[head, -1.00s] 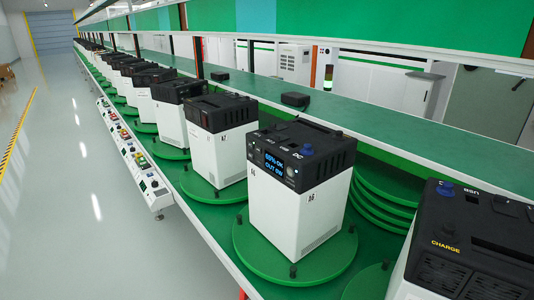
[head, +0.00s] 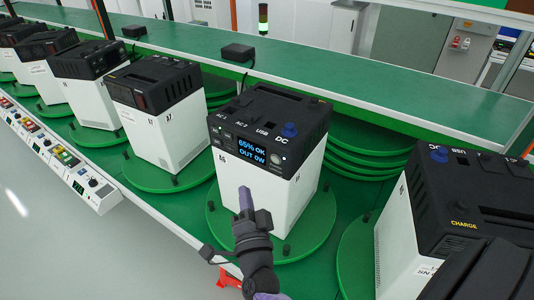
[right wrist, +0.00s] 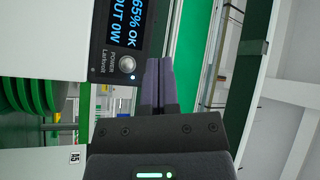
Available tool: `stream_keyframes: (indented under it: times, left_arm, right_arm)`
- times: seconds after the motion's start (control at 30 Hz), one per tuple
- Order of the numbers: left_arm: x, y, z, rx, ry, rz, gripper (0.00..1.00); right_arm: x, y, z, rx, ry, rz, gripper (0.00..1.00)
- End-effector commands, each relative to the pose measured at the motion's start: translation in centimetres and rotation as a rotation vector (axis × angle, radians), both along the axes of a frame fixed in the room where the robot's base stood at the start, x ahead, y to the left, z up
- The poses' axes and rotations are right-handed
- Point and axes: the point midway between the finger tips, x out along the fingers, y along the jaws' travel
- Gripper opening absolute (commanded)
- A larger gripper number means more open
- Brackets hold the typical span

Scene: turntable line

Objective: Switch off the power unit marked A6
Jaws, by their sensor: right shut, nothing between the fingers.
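The power unit marked A6 (head: 253,185) stands upright on a round green turntable (head: 215,222), with a white body and black top. Its lit display (head: 251,151) reads 65% OK, OUT 0W. The round silver power button (right wrist: 127,64) sits beside the display in the right wrist view, with a small light lit near it. A blue knob (head: 289,130) is on its top. My right gripper (head: 244,194) is shut and empty, in front of the unit's white face and below the display. In the right wrist view its fingertips (right wrist: 158,66) are beside the button, apart from it. My left gripper is out of view.
Unit A7 (head: 152,135) stands to the left on its own turntable. Another unit marked CHARGE (head: 400,225) stands close on the right. A green shelf (head: 350,95) runs behind. Control boxes (head: 75,180) line the front edge at left.

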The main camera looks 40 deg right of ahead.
Motion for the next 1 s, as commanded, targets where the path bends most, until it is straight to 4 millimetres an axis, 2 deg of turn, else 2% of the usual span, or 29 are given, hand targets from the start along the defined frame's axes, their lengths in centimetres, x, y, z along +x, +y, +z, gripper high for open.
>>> stream_keyframes:
  times: [0.23, 0.7, 1.0]
  left_arm:
    - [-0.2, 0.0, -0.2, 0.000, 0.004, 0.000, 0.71]
    - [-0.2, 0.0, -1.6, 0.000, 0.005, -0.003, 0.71]
    - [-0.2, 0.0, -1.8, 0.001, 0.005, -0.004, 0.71]
  right_arm:
    - [0.3, -0.6, -0.1, -0.004, 0.002, 0.001, 0.00]
    - [2.8, -6.6, -0.2, -0.005, 0.003, 0.002, 0.00]
    - [3.4, -8.1, -0.1, -0.002, 0.002, 0.002, 0.00]
